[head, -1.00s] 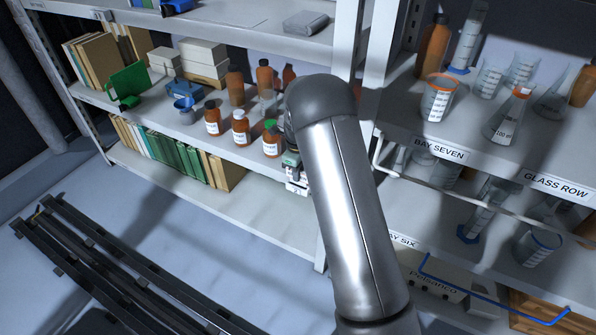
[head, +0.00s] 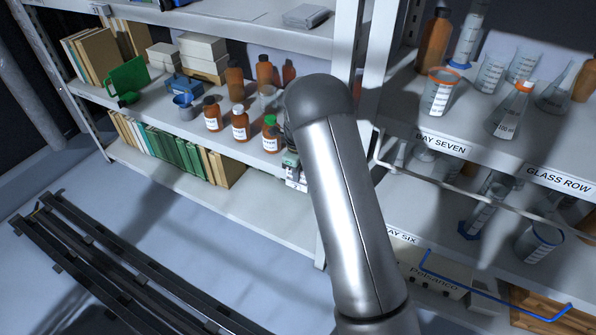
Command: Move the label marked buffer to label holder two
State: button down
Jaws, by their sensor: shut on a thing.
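My gripper (head: 291,160) shows only in part at the front edge of the left rack's middle shelf, beside the green-capped brown bottle (head: 270,134). My own arm covers most of it. It is shut on a small pale piece (head: 296,183) that looks like a label; its writing is too small to read. I cannot make out the word buffer anywhere. Label holder two cannot be told apart on the shelf edge, part of which is behind my arm.
Two more brown bottles (head: 239,123) stand left of the green-capped one. Books (head: 188,155) fill part of the lower shelf. The right rack carries glassware (head: 440,92) and the signs BAY SEVEN (head: 441,143) and GLASS ROW (head: 558,182). Dark rails (head: 95,255) lie on the floor.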

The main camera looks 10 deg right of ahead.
jog(key=shift+f, duration=0.3)
jog(key=c, duration=0.9)
grip_release()
jog(key=shift+r, duration=0.15)
jog(key=shift+r+p, duration=2)
jog(key=shift+r, duration=0.85)
notch_tip(320, 180, up, 8)
jog(key=shift+f+p, duration=0.2)
jog(key=shift+p, duration=0.1)
